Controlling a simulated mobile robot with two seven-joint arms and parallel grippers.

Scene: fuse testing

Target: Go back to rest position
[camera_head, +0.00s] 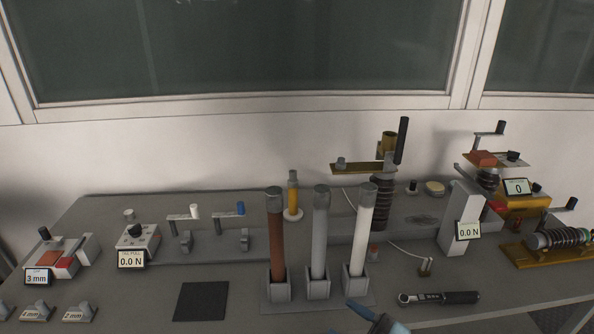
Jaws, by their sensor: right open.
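My right gripper (378,320) shows only in part at the bottom edge of the head view, in front of the fuse stand. Its blue and dark tips are visible, open, with nothing seen between them. The rest of it is cut off by the frame. My left gripper is not in view. Three upright fuse tubes stand in grey square holders: a brown one (276,240), a grey one (319,235) and a white one (361,235). My right gripper is below the white tube in the picture, apart from it as far as I can see.
Insulator rigs (382,200) crowd the back and right. Bare bench lies around the mat.

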